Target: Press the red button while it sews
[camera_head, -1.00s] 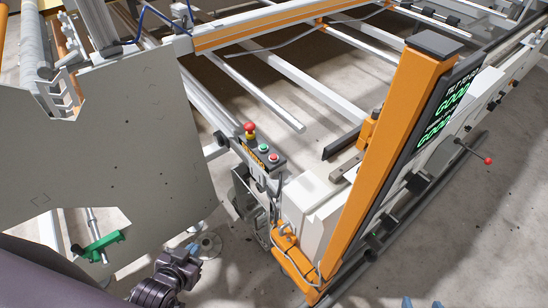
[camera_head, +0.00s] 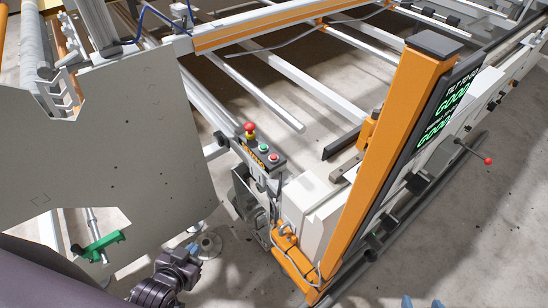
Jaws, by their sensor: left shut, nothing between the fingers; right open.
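My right gripper (camera_head: 422,303) is open at the bottom edge. Only its blue fingertips show, well right of and below the box. No finger touches a button.
A large grey side plate (camera_head: 130,140) fills the left. An orange post (camera_head: 395,150) with a screen (camera_head: 440,110) reading "GOOD" rises right of the box. A red-knobbed lever (camera_head: 487,160) sticks out at the right. The floor at lower right is clear.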

